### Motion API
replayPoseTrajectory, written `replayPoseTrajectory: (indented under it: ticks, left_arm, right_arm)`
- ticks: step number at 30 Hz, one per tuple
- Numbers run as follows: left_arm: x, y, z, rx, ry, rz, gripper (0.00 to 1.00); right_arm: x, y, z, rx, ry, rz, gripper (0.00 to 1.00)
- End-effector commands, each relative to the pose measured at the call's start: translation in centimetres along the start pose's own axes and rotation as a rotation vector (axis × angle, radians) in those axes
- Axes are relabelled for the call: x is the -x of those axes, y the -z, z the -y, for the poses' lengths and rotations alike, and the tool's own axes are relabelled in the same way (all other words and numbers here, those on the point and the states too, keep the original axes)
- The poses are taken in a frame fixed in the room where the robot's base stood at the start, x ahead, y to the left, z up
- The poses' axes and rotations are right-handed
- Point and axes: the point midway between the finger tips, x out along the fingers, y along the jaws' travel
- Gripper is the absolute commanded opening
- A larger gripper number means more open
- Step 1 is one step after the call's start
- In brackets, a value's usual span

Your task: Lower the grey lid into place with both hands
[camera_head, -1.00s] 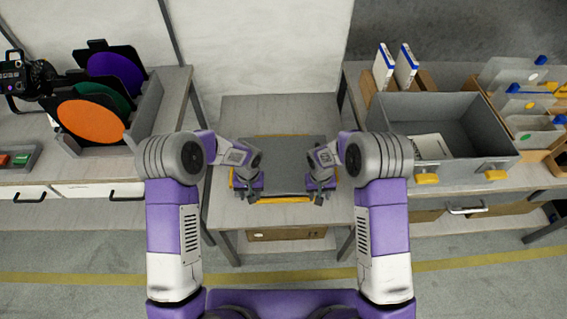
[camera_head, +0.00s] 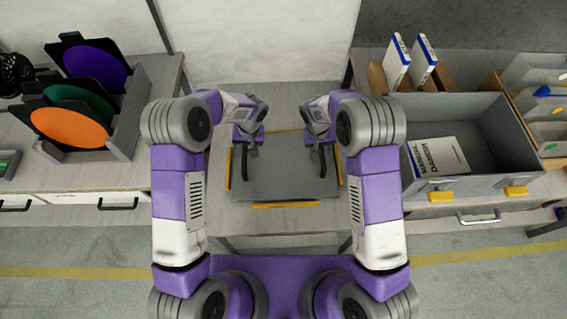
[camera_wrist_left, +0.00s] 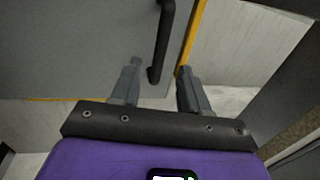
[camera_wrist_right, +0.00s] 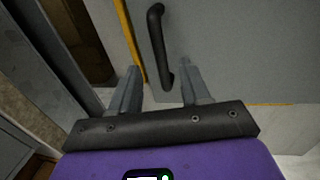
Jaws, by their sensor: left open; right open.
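The grey lid (camera_head: 285,186) is a flat plate lying level over the small middle table, with yellow strips along its edges. It has a black bar handle near each side: the left handle (camera_wrist_left: 163,38) and the right handle (camera_wrist_right: 157,45). My left gripper (camera_wrist_left: 160,72) is open at the left handle, whose near end lies between its fingertips or just beyond them. My right gripper (camera_wrist_right: 161,72) is open at the right handle in the same way. Neither holds anything. Whether the lid rests directly on the table is unclear.
An open grey bin (camera_head: 480,140) with a white manual (camera_head: 438,157) inside stands on the right bench. A grey rack (camera_head: 125,130) of coloured discs stands on the left bench. The small table (camera_head: 215,195) has narrow bare margins around the lid.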

Motion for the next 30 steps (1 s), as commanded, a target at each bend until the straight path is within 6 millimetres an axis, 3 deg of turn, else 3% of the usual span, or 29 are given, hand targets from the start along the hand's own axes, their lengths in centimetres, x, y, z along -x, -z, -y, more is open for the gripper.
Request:
replayPoseTrajectory:
  ticks: [15, 27, 30]
  left_arm:
    - [-6.7, -0.1, 0.0, 0.001, 0.0, 0.003, 0.45]
    - [-7.3, 0.0, 0.0, 0.0, 0.0, 0.001, 0.45]
    - [-7.3, 0.0, 0.0, 0.0, 0.0, 0.001, 0.29]
  right_arm:
    - [-6.7, 0.0, 0.0, -0.001, 0.0, 0.001, 0.47]
    - [-7.3, 0.0, 0.0, 0.0, 0.0, 0.0, 0.47]
    - [-7.3, 0.0, 0.0, 0.0, 0.0, 0.0, 0.31]
